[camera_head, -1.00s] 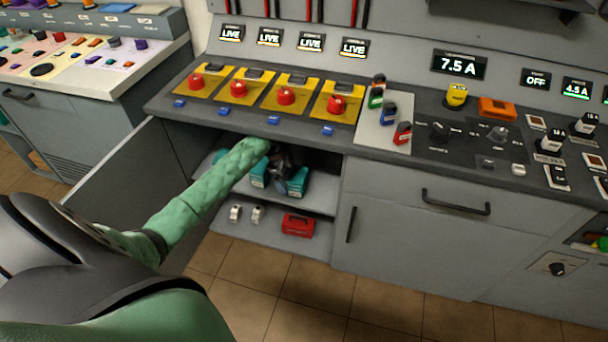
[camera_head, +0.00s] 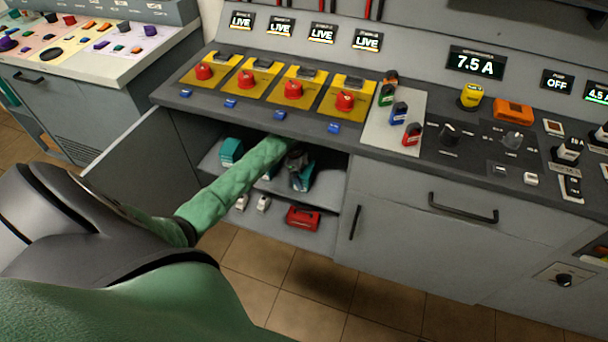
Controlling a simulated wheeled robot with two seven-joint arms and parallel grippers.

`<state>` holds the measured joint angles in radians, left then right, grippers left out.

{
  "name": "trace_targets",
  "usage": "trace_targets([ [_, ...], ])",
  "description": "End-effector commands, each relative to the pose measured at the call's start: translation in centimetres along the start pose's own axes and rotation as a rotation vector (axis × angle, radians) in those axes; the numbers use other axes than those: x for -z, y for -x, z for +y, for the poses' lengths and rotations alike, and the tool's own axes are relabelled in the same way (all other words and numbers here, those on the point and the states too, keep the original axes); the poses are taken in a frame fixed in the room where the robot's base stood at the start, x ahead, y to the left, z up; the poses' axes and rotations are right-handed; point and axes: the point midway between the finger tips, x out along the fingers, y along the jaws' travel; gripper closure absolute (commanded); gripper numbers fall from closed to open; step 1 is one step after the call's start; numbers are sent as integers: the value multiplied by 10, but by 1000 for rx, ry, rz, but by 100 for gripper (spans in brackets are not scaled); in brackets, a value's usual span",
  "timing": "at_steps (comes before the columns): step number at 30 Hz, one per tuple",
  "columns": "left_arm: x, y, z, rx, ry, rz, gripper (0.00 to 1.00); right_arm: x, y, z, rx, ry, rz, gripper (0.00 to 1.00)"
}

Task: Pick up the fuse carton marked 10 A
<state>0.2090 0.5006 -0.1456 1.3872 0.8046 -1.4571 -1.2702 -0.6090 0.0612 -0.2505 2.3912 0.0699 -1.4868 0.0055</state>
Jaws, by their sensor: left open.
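My left arm reaches into the open cabinet under the bench. The left gripper (camera_head: 297,162) is dark, open and partly hidden in shadow. It is close to a teal carton (camera_head: 306,179) on the upper shelf; I cannot tell whether they touch. Another teal carton (camera_head: 231,150) stands farther left on that shelf, left of my forearm. A third teal shape (camera_head: 270,173) is mostly hidden by my forearm. No 10 A marking is readable on any of them. My right gripper is not in view.
Red case (camera_head: 303,217) and small white items (camera_head: 263,203) lie on the lower shelf. The open cabinet door (camera_head: 140,165) stands left of my arm. The bench top (camera_head: 290,125) overhangs the shelf, with red knobs (camera_head: 293,89) and colored padlocks (camera_head: 398,112) on it.

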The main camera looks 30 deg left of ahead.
Motion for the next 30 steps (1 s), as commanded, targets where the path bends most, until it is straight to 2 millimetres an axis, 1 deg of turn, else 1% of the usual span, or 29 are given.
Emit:
trace_targets([
  [1,0,-6,0,-1,2,1,0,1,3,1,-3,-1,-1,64],
  [4,0,-13,0,0,1,-1,0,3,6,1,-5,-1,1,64],
  [12,-1,-16,0,1,0,-1,0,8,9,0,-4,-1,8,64],
  [14,-1,-16,0,1,0,-1,10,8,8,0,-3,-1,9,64],
  [15,-1,-16,0,1,0,-1,18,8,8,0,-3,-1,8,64],
  [20,-1,-16,0,1,0,-1,49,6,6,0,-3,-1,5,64],
  [21,0,-15,0,2,0,-1,52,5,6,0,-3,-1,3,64],
  [30,0,-12,-1,2,0,-1,52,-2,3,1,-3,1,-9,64],
])
